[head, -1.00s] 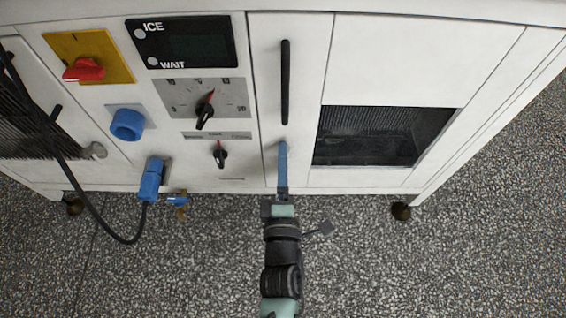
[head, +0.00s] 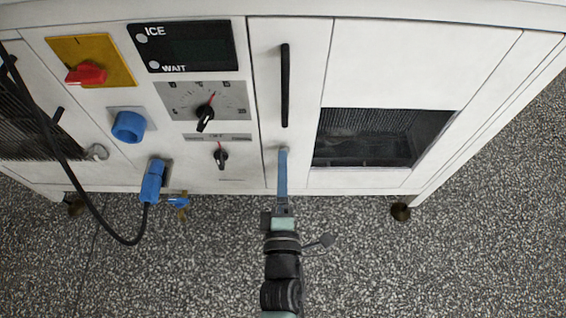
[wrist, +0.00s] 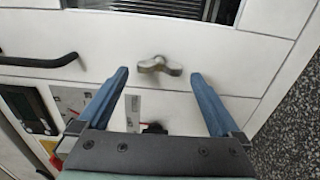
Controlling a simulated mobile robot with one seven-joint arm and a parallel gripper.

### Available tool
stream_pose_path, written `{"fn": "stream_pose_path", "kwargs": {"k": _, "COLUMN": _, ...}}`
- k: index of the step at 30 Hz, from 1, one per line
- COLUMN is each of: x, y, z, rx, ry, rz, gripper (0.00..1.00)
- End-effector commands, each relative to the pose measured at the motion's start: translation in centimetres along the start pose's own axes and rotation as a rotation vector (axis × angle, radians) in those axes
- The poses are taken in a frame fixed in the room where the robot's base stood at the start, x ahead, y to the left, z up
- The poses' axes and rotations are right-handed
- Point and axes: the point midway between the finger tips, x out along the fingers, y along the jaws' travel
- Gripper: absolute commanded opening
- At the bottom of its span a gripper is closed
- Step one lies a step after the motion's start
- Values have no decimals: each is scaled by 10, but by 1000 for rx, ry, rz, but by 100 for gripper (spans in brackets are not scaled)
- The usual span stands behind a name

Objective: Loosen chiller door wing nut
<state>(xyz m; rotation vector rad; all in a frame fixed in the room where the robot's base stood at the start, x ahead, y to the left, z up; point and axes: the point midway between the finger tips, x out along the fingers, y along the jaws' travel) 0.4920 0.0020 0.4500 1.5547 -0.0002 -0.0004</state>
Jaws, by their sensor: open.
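The wing nut (wrist: 158,66) is a small grey metal piece with spread wings on the narrow white chiller door (wrist: 105,55). In the wrist view it lies between and slightly beyond the fingertips, with white panel visible on both sides. My gripper (wrist: 159,74) is open, with two blue fingers apart and nothing held. In the head view my gripper (head: 282,152) reaches up to the lower end of the narrow door (head: 264,90), below its black handle (head: 285,85). There the fingers overlap and the wing nut is largely hidden. Contact cannot be told.
A dark recessed grille (head: 362,137) is right of the door. To the left are dials (head: 205,112), a red switch (head: 86,74), a blue socket (head: 128,126) and a blue plug (head: 152,182) with a hanging cable. Speckled floor (head: 350,260) is open below the machine.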

Motion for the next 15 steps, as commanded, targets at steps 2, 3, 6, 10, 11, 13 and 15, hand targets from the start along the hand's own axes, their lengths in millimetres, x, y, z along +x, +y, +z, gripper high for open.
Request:
{"fn": "stream_pose_path", "kwargs": {"k": 2, "x": -18, "y": 2, "z": 0, "rx": 2, "ry": -3, "rz": -7, "gripper": 100}}
{"fn": "stream_pose_path", "kwargs": {"k": 3, "x": -27, "y": 2, "z": 0, "rx": 2, "ry": -2, "rz": -7, "gripper": 100}}
{"fn": "stream_pose_path", "kwargs": {"k": 6, "x": -50, "y": 3, "z": 0, "rx": 1, "ry": -2, "rz": -6, "gripper": 100}}
{"fn": "stream_pose_path", "kwargs": {"k": 10, "x": -77, "y": 2, "z": 0, "rx": 2, "ry": -2, "rz": -6, "gripper": 100}}
{"fn": "stream_pose_path", "kwargs": {"k": 11, "x": -82, "y": 2, "z": 0, "rx": 1, "ry": -2, "rz": -5, "gripper": 100}}
{"fn": "stream_pose_path", "kwargs": {"k": 13, "x": -92, "y": 2, "z": 0, "rx": 0, "ry": -2, "rz": -5, "gripper": 100}}
{"fn": "stream_pose_path", "kwargs": {"k": 15, "x": -100, "y": 1, "z": 0, "rx": -1, "ry": -1, "rz": -4, "gripper": 100}}
